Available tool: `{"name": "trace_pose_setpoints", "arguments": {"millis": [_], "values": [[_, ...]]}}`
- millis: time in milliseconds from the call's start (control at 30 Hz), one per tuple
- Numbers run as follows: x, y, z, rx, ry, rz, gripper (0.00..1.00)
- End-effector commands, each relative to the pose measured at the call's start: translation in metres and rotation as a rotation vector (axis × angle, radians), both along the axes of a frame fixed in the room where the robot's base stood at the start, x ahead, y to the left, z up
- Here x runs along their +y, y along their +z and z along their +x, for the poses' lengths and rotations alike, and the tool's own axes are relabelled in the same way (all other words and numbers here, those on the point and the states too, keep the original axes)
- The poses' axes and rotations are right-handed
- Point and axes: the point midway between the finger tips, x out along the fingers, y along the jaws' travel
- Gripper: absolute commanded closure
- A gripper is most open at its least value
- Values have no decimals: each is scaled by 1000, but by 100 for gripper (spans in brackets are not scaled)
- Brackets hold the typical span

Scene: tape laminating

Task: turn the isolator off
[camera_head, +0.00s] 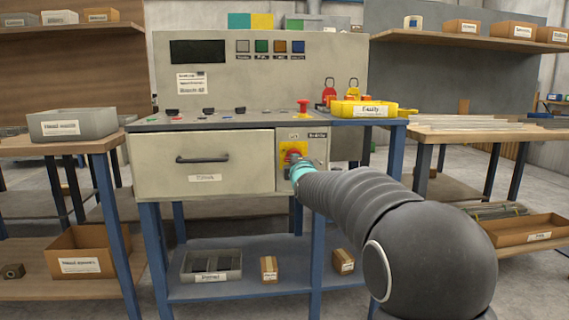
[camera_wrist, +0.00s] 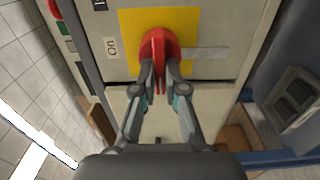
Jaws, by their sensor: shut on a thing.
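The isolator is a red rotary knob (camera_wrist: 159,44) on a yellow plate (camera_wrist: 188,22), on the front panel of the grey machine cabinet. It also shows in the head view as a yellow plate (camera_head: 285,153) right of the drawer, with the knob partly hidden by my gripper. My gripper (camera_wrist: 160,76) is shut on the knob's red handle, one finger on each side of it. In the head view my gripper (camera_head: 297,167) reaches the plate from the lower right. A label reading "ON" (camera_wrist: 111,47) is beside the plate in the wrist view.
A drawer (camera_head: 203,165) with a black handle is left of the isolator. Above are the control console (camera_head: 262,62), a red mushroom button (camera_head: 303,106), padlocks and a yellow tray (camera_head: 400,112). A lower shelf (camera_head: 255,285) holds a grey bin and small boxes.

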Motion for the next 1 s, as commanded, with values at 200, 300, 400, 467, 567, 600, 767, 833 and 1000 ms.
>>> {"name": "trace_pose_setpoints", "arguments": {"millis": [200, 300, 400, 467, 567, 600, 767, 833, 1000], "values": [[-2, 0, 0, 0, -2, -8, 100], [-2, 0, 0, 0, -3, -7, 100], [-2, 0, 0, 0, -2, -7, 84], [-2, 0, 0, 0, -2, -7, 69], [-2, 0, 0, 0, -2, -6, 64], [-2, 0, 0, 0, -2, -6, 64], [-2, 0, 0, 0, -2, -5, 64], [-2, 0, -2, 0, -2, -5, 64], [-2, 1, -18, 1, -2, -5, 64]]}}
